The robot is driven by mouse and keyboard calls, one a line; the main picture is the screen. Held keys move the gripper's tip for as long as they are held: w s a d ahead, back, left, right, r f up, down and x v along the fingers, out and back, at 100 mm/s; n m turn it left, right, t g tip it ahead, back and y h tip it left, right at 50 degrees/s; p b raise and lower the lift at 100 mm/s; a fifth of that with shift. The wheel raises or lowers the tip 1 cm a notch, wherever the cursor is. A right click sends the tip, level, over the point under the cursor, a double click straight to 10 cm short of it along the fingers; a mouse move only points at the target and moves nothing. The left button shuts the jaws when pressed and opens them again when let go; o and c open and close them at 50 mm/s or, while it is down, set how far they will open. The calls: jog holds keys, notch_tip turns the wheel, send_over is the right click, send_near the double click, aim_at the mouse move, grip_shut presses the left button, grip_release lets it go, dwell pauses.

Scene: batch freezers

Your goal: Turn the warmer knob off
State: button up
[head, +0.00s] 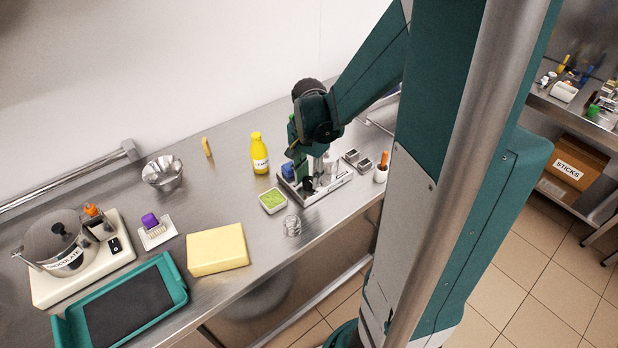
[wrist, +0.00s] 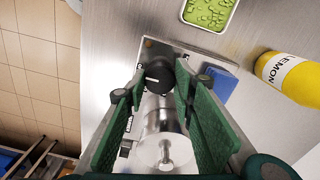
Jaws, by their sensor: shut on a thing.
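The warmer (head: 335,183) is a pale, low unit near the front edge of the counter, with a lidded metal pot on it; it shows from above in the wrist view (wrist: 205,57). Its black round knob (wrist: 158,71) lies between my fingertips. My gripper (head: 308,176) points down at the warmer, and its green fingers (wrist: 153,84) are closed around the knob. The shiny metal pot (wrist: 160,125) sits close to the knob, between the fingers in the picture. The knob's pointer and most markings are hidden or too small to read.
A yellow lemon bottle (head: 260,153), a green-filled tray (head: 272,201) and a blue block (wrist: 217,84) stand close by. A glass (head: 292,226) is near the front edge. Farther left are a yellow block (head: 217,249) and a chocolate pot (head: 58,243) on another unit.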

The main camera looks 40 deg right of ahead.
aim_at(309, 180)
dwell(0.4)
jog(key=o, duration=0.9)
jog(key=shift+r, duration=0.1)
jog(key=shift+r, duration=5.9)
